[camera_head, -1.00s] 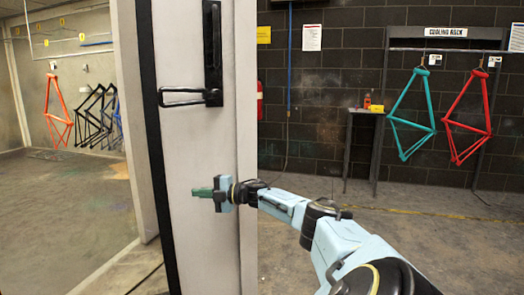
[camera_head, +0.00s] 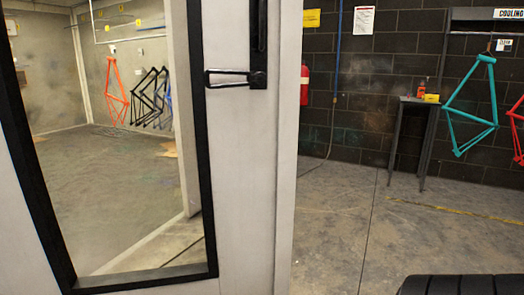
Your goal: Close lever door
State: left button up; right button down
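The door (camera_head: 246,160) is a light grey panel with a black-framed window (camera_head: 203,185) and stands large in the left and middle of the view. A black lever handle (camera_head: 232,79) is mounted on it near the top, with its bar pointing left, roughly level. The door's edge (camera_head: 285,150) faces right, and open room shows beyond it. Neither gripper shows in this view, so nothing is seen touching the door or the lever.
Through the window I see orange (camera_head: 116,92) and black (camera_head: 148,97) bike frames hanging in the booth. At the right are a small stand (camera_head: 412,135), a teal frame (camera_head: 470,105), a red extinguisher (camera_head: 304,85) and clear floor (camera_head: 350,220). A dark ribbed object (camera_head: 460,285) is at the bottom right.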

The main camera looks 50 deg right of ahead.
aim_at(247, 136)
jog(key=z, duration=0.5)
jog(key=k, duration=1.2)
jog(key=z, duration=1.2)
jog(key=i, duration=1)
jog(key=u, duration=0.4)
jog(key=i, duration=0.95)
jog(key=u, duration=0.9)
